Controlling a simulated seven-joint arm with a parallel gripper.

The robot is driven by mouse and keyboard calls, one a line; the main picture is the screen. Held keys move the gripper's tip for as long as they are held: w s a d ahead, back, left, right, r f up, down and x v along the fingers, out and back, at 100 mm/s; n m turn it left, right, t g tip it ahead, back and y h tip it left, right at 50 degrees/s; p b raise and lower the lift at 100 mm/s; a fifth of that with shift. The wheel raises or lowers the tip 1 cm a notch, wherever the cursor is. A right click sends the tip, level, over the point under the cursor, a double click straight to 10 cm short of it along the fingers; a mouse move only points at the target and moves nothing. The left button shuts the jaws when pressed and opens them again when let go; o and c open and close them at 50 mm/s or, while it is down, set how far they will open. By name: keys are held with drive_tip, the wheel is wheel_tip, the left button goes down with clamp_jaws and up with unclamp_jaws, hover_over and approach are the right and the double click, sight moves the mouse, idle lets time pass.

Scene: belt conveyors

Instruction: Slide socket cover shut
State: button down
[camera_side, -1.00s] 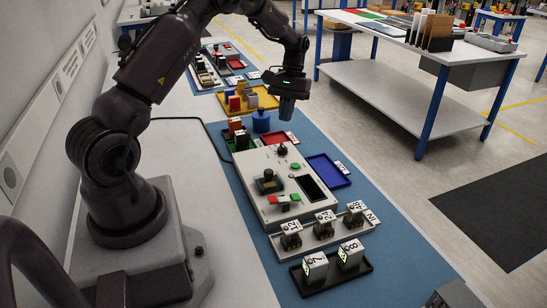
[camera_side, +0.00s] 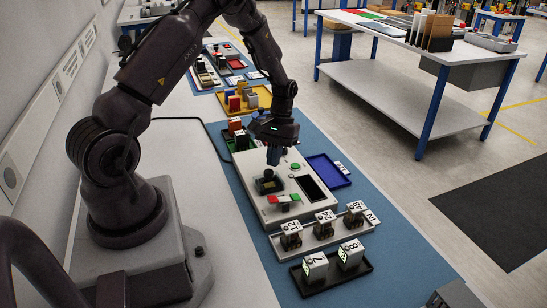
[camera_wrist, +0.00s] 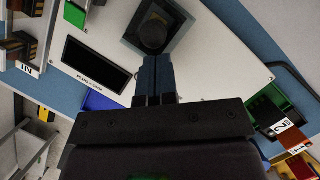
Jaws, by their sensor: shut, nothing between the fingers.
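The socket unit (camera_side: 268,184) is a dark square frame on the grey control box, with a small upright dark piece at its edge. In the wrist view the unit (camera_wrist: 150,25) carries a round dark knob; I cannot tell how far its cover is open. My gripper (camera_side: 273,160) points down just behind the unit, fingers shut and empty. In the wrist view its fingertips (camera_wrist: 155,62) are close to the knob; I cannot tell whether they touch it.
The control box (camera_side: 247,190) has a black display (camera_side: 312,188), a green button (camera_side: 295,166) and red and green switches. A blue tray (camera_side: 328,170) lies to its right. Trays with numbered blocks (camera_side: 325,224) stand in front.

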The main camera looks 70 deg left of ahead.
drive_tip(key=shift+s+d, duration=0.1)
drive_tip(key=shift+d, duration=0.05)
drive_tip(key=shift+s+d, duration=0.25)
drive_tip(key=shift+d, duration=0.65)
drive_tip(key=shift+s, duration=0.1)
